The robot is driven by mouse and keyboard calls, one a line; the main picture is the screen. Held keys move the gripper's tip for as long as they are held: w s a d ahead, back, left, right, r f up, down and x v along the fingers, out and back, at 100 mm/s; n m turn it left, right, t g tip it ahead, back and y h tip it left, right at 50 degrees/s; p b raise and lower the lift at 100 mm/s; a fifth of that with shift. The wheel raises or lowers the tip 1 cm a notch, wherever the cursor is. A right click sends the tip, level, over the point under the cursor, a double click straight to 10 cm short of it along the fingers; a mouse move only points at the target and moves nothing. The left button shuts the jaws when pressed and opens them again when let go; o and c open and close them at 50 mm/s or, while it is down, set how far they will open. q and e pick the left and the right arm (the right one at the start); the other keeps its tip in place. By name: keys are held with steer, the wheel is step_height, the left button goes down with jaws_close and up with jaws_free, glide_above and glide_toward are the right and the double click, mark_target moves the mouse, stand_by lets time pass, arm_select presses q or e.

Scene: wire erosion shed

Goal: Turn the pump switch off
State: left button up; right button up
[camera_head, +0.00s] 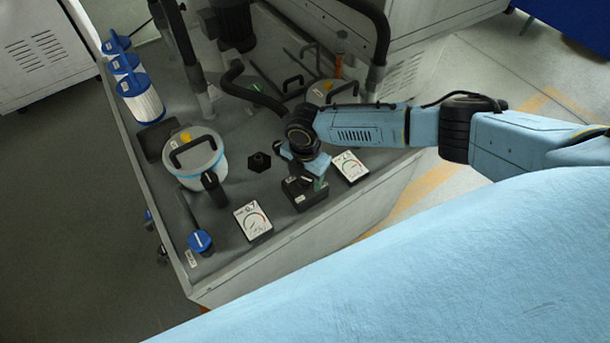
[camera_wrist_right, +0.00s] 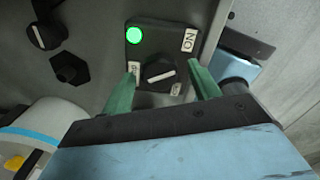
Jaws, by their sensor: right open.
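The pump switch is a black box (camera_head: 309,199) on the front part of the grey machine top, between two white gauges. In the right wrist view the switch box (camera_wrist_right: 165,35) has a lit green lamp, a label reading ON and a dark rotary knob (camera_wrist_right: 160,73) with a pale pointer line. My right gripper (camera_head: 312,181) is over the box and partly hides it in the head view. Its green fingers (camera_wrist_right: 162,68) are open, one on each side of the knob. I cannot tell whether they touch it. My left gripper is not in view.
White dial gauges flank the box, one on the left (camera_head: 253,220) and one on the right (camera_head: 350,166). A lidded canister (camera_head: 200,165), a blue-knobbed valve (camera_head: 201,241) and a black hex fitting (camera_head: 259,162) stand to the left. A black hose (camera_head: 245,93) runs behind.

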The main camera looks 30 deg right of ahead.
steer(key=c, duration=1)
steer(key=shift+o, duration=0.2)
steer(key=shift+r+m+p, duration=0.1)
steer(key=shift+m+p, duration=0.3)
steer(key=shift+p, duration=0.05)
steer(key=shift+m+p, duration=0.9)
steer(key=shift+m, duration=0.1)
steer(key=shift+m+p, duration=0.35)
steer(key=shift+m, duration=0.05)
steer(key=m+p, duration=0.3)
steer(key=m, duration=0.1)
arm_select(q)
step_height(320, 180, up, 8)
steer(key=p, duration=0.1)
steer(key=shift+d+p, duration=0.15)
steer(key=shift+p, duration=0.2)
arm_select(e)
steer(key=shift+m, duration=2.1)
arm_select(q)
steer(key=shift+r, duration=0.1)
